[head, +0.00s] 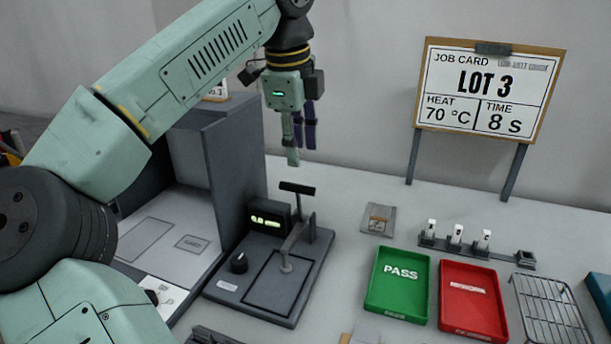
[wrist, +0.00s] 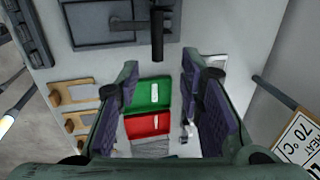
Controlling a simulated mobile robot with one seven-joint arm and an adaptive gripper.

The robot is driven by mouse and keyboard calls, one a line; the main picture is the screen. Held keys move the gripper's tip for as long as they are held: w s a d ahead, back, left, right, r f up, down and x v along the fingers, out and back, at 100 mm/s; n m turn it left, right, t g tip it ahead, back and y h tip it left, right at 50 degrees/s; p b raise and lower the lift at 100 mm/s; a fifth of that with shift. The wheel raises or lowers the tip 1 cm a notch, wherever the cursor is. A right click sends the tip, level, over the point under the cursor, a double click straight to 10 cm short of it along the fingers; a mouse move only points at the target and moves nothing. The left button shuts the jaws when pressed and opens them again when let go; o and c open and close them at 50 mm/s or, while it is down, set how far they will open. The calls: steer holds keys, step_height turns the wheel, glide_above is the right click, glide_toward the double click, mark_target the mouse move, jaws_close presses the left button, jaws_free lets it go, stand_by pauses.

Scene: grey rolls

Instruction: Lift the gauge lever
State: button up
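The gauge (head: 283,275) is a dark grey base with a knob and a small green-lit display, its digits too small to read surely. Its lever (head: 298,235) is a grey arm on the base, with a black crossbar handle (head: 297,188) at its upper end. My gripper (head: 301,153) hangs above the handle, fingers pointing down, apart from it. In the wrist view my gripper (wrist: 158,72) is open and empty, its purple-padded fingers wide apart. The black handle (wrist: 157,35) shows there near the top centre, beyond the fingertips.
A grey cabinet (head: 235,160) stands left of the gauge. To the right are a green PASS tray (head: 397,308), a red tray (head: 447,310), a rack with several white-topped pieces (head: 462,247) and a wire rack (head: 553,320). A job card (head: 490,90) stands behind.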

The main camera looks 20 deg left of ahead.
mark_target(300, 189)
steer(key=x, duration=0.3)
steer(key=p+x, duration=0.1)
steer(key=x, duration=0.6)
steer(key=shift+s+a+f, duration=0.15)
steer(key=shift+a+f, duration=0.15)
steer(key=shift+f, duration=0.05)
jaws_close()
stand_by(0.4)
